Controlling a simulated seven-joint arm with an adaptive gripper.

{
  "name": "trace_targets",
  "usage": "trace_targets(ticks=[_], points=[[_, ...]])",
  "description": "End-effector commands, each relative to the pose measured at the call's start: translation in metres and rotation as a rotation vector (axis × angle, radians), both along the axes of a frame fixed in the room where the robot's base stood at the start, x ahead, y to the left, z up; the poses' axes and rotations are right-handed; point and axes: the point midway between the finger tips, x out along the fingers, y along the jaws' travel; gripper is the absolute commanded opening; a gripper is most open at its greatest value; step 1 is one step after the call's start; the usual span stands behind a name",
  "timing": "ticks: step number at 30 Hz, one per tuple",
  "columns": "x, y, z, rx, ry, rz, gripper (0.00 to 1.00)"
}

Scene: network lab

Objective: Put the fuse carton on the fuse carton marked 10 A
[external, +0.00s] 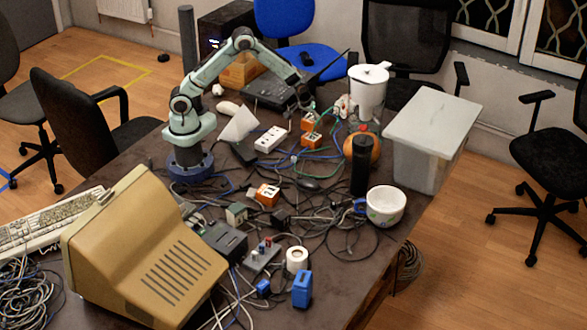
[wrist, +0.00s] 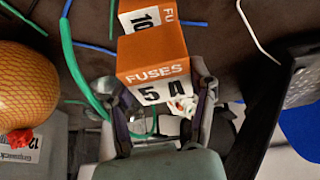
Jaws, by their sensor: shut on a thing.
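My gripper (wrist: 158,98) is shut on an orange and white fuse carton marked 5 A (wrist: 155,62), with a finger on each side of it. In the external view my gripper (external: 302,108) is at the far part of the table, with the held carton (external: 308,121) at its tip. The fuse carton marked 10 (wrist: 145,20) shows just beyond the held one in the wrist view, partly hidden by it. In the external view it appears as the orange carton (external: 311,140) just in front of the held one. I cannot tell whether the two touch.
Another orange carton (external: 267,194) lies nearer the table's middle. A power strip (external: 271,138), an orange round object (external: 362,147), a black cylinder (external: 360,165) and a white jug (external: 369,85) stand around. Loose cables cover much of the table. A large grey bin (external: 430,135) is at the right.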

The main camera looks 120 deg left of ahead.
Motion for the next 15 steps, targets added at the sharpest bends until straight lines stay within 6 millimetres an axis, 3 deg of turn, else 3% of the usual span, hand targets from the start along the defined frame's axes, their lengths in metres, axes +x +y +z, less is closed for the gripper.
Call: trace_targets(ticks=[6,15], points=[[0.002,0.003,-0.031,-0.002,0.001,0.0,0.16],[0.003,0.003,-0.035,0.001,-0.001,0.0,0.16]])
